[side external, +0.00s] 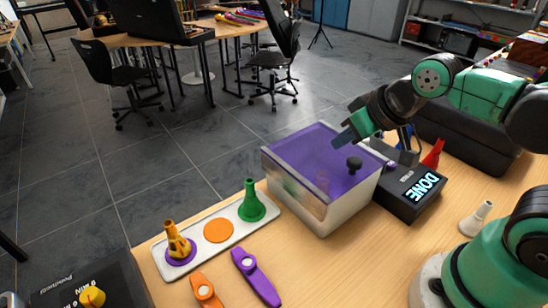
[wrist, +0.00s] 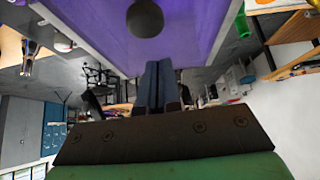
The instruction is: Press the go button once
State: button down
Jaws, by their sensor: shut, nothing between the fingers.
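A black device (side external: 412,196) with a lit screen reading "DONE" stands on the table right of the purple-lidded box. A small purple round piece (side external: 391,164), perhaps the go button, shows at its back left; I cannot read a "go" label. My gripper (side external: 344,138) is shut and empty, above the box's purple lid (side external: 310,150), left of the device and apart from it. In the wrist view the closed fingers (wrist: 158,82) lie below the lid's black knob (wrist: 145,18); the device is not clearly seen there.
A white tray (side external: 215,252) holds an orange disc, a green cone-shaped piece and a yellow one. Orange and purple kazoos (side external: 256,277) lie in front. A dark panel with a yellow knob (side external: 92,296) is at bottom left. A white cone-shaped piece (side external: 476,218) stands at right.

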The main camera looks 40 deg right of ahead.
aim_at(395, 166)
jog(key=d+m, duration=0.1)
jog(key=d, duration=0.1)
jog(key=d+m, duration=0.1)
jog(key=d, duration=0.1)
jog(key=s+d+m, duration=0.1)
jog(key=d+m, duration=0.1)
jog(key=d, duration=0.1)
jog(key=shift+f+y, duration=0.2)
jog(key=shift+y, duration=0.1)
jog(key=s+d+r+m+t, duration=0.2)
jog(key=d+m, duration=0.1)
jog(key=d, duration=0.4)
jog(key=shift+s+d+m, duration=0.15)
jog(key=shift+s+m, duration=0.15)
jog(key=shift+m, duration=0.1)
jog(key=shift+f, duration=4.4)
jog(key=shift+r, duration=0.1)
jog(key=shift+r, duration=2.4)
